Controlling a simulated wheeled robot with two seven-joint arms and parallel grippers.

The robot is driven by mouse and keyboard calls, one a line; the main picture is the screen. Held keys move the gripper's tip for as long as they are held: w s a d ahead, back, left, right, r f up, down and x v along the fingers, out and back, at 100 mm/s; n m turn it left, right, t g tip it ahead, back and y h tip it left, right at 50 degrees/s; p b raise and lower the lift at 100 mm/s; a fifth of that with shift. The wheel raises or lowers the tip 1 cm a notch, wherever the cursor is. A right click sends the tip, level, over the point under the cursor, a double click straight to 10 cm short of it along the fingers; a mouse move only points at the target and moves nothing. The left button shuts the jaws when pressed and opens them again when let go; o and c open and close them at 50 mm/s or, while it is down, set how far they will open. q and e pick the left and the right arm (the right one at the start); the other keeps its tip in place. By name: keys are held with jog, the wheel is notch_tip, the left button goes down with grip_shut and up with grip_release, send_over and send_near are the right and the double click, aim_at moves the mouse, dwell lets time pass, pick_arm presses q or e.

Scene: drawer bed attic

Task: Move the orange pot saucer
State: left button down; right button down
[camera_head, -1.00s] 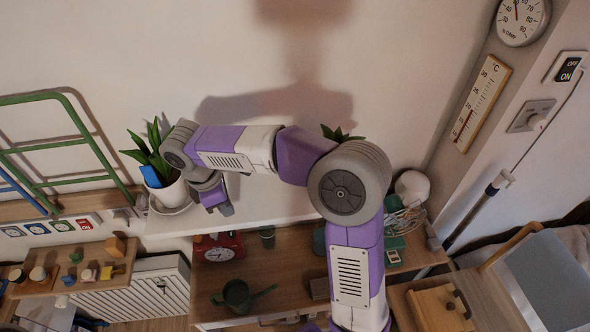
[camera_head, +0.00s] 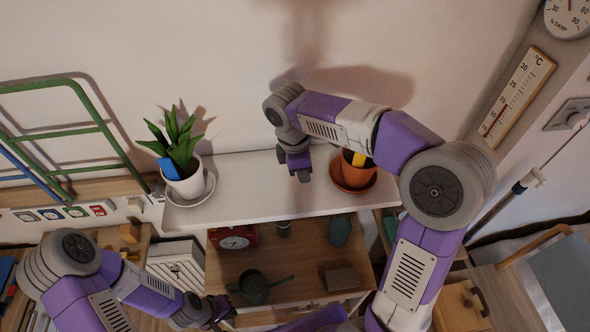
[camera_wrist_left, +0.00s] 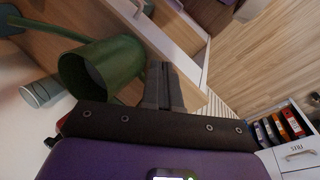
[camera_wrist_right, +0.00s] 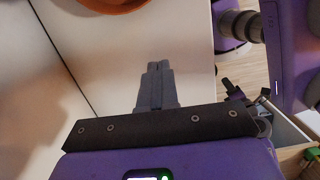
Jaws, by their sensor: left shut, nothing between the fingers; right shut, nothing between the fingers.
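The orange pot saucer (camera_head: 338,182) lies on the white shelf (camera_head: 250,207) under a terracotta pot (camera_head: 357,172) with a yellow tag. Part of the pot is hidden by my right arm. My right gripper (camera_head: 303,176) is shut and empty, just left of the saucer and apart from it. In the right wrist view an orange rounded rim (camera_wrist_right: 112,5) shows at the top edge, left of the closed fingers (camera_wrist_right: 155,75). My left gripper (camera_head: 222,312) is shut and empty, low in front of the shelves. In the left wrist view its closed fingers (camera_wrist_left: 162,85) are beside a green watering can.
A white pot (camera_head: 186,182) with a plant and blue tag stands on a white saucer (camera_head: 190,200) at the shelf's left. The shelf between the pots is mostly bare. Below are a red clock (camera_head: 235,238), a watering can (camera_head: 254,287) and a brown block (camera_head: 342,278).

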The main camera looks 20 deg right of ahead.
aim_at(335, 181)
jog(key=d, duration=0.2)
jog(key=s+d, duration=0.1)
jog(key=d, duration=0.1)
jog(key=s+d, duration=0.1)
jog(key=d, duration=0.1)
jog(key=shift+d, duration=0.4)
jog(key=shift+s+d+f+p, duration=0.1)
jog(key=shift+f+p, duration=0.2)
jog(key=shift+f, duration=0.5)
jog(key=shift+f, duration=0.1)
